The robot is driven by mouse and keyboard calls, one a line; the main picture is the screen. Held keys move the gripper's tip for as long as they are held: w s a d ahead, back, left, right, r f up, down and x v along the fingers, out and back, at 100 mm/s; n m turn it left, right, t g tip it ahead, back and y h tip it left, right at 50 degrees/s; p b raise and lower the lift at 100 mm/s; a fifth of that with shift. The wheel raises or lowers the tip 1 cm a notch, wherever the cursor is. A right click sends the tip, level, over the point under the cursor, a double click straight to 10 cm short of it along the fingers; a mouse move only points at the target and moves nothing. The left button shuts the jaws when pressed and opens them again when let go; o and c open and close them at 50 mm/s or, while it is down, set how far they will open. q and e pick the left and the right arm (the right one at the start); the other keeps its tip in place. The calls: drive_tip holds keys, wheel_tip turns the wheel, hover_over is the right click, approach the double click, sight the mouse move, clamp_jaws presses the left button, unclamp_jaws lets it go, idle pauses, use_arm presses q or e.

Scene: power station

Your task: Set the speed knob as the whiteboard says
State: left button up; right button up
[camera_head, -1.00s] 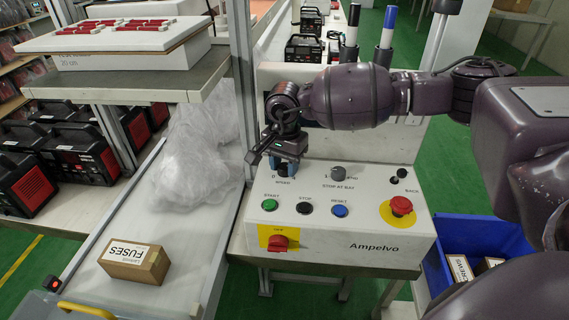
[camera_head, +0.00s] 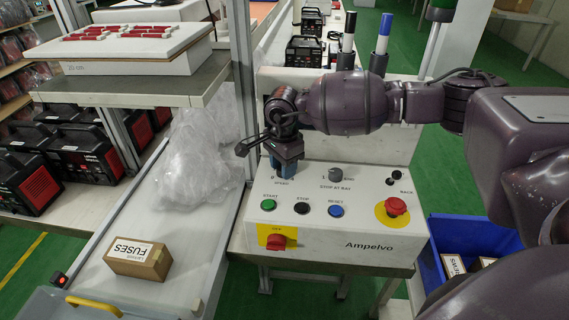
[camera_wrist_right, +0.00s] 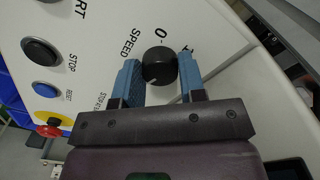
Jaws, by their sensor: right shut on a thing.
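The speed knob (camera_wrist_right: 158,65) is a round black dial on the sloped white control panel (camera_head: 350,229). In the right wrist view it has a small pale mark near its lower edge, and the labels "0", "1" and "SPEED" are printed around it. My right gripper (camera_wrist_right: 160,82), with blue fingers, is shut on the knob, one finger on each side. In the head view the gripper (camera_head: 286,165) reaches down to the panel's upper left and hides the knob. No whiteboard writing is readable in either view. My left gripper is out of view.
The panel has green (camera_head: 268,204), black (camera_head: 302,208) and blue (camera_head: 336,210) buttons, a red emergency button (camera_head: 395,207), a red switch (camera_head: 276,241) and a stop-at-bay knob (camera_head: 335,172). A fuses box (camera_head: 139,262) and clear plastic wrap (camera_head: 197,155) lie left. A blue bin (camera_head: 475,235) stands right.

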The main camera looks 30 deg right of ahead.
drive_tip(key=shift+r+m+p, duration=0.15)
drive_tip(key=shift+m+p, duration=0.15)
drive_tip(key=shift+m, duration=1)
drive_tip(key=o, duration=0.9)
wheel_tip(320, 180, up, 11)
drive_tip(key=shift+f+p, duration=0.2)
drive_tip(key=shift+p, duration=0.25)
